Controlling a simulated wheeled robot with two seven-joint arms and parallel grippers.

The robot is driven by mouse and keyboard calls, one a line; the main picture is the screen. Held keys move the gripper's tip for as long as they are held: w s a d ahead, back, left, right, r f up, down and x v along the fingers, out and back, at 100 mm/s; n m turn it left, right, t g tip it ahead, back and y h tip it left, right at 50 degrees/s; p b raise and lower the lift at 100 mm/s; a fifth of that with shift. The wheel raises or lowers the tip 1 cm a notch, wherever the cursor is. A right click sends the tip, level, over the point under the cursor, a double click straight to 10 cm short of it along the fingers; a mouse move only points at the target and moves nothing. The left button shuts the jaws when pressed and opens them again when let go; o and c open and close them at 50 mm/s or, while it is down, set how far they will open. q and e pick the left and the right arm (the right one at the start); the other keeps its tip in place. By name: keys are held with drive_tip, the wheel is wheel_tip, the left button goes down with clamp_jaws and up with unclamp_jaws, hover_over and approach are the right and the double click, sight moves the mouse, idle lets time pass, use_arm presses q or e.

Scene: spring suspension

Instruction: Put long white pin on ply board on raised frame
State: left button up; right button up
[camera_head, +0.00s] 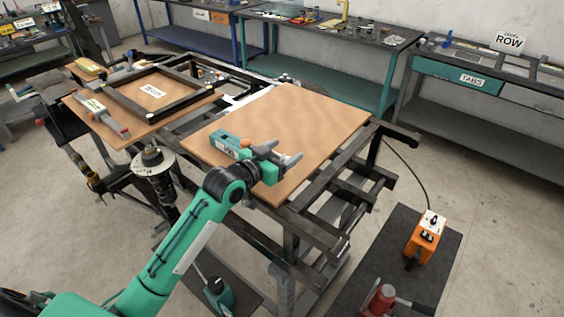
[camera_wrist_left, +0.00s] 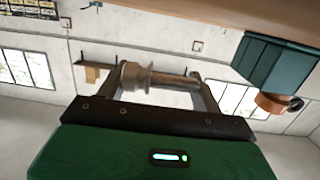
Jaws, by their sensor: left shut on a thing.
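A bare ply board (camera_head: 310,115) lies flat on the raised dark metal frame (camera_head: 345,205) in the middle of the head view. My left gripper (camera_head: 281,155) is over the front part of this board, low and close to its surface; I cannot tell if it touches. In the left wrist view the gripper (camera_wrist_left: 160,88) is shut on a pale grey pin (camera_wrist_left: 165,78) with a wide collar at its left end. The pin lies across between the two fingers. In the head view the fingers mostly hide it. My right gripper is in no view.
A second board (camera_head: 115,135) at left carries a dark square frame (camera_head: 122,102). The board's back and right are clear.

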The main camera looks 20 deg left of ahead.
use_arm(q)
wheel_tip(320, 180, down, 4)
drive_tip(key=shift+r+p, duration=0.1)
drive_tip(key=shift+p, duration=0.25)
drive_tip(key=shift+f, duration=0.35)
drive_tip(key=o, duration=1.1)
drive_tip(key=shift+c, duration=0.2)
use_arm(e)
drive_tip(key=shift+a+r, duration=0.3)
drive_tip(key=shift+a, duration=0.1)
